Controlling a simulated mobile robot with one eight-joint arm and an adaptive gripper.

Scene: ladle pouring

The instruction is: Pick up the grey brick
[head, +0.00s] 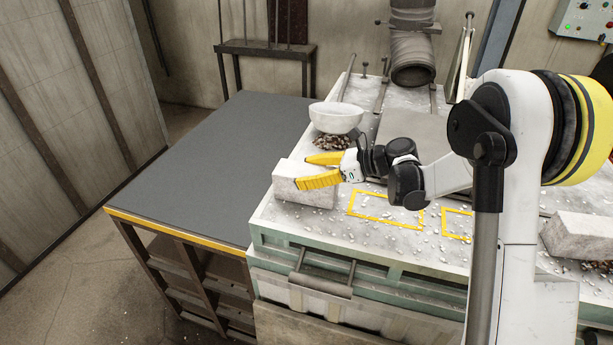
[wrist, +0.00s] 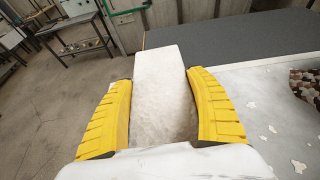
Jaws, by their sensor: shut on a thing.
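The grey brick (head: 290,190) is a pale, rough block at the left edge of the white-topped bench in the head view. My gripper (head: 303,172) reaches it from the right, with its two yellow fingers around the block. In the wrist view the brick (wrist: 163,95) fills the space between the fingers of my gripper (wrist: 160,77), with its far end reaching past the fingertips. The fingers are shut on its two sides. The brick's underside is hidden, so I cannot tell whether it touches the bench.
A white bowl (head: 336,117) stands behind the gripper, beside brown pebbles (head: 332,143). Yellow outlines (head: 385,222) mark the chip-strewn bench (head: 345,235). Another pale block (head: 583,236) lies at right. The dark grey table (head: 205,165) at left is clear. A large pipe (head: 412,55) rises behind.

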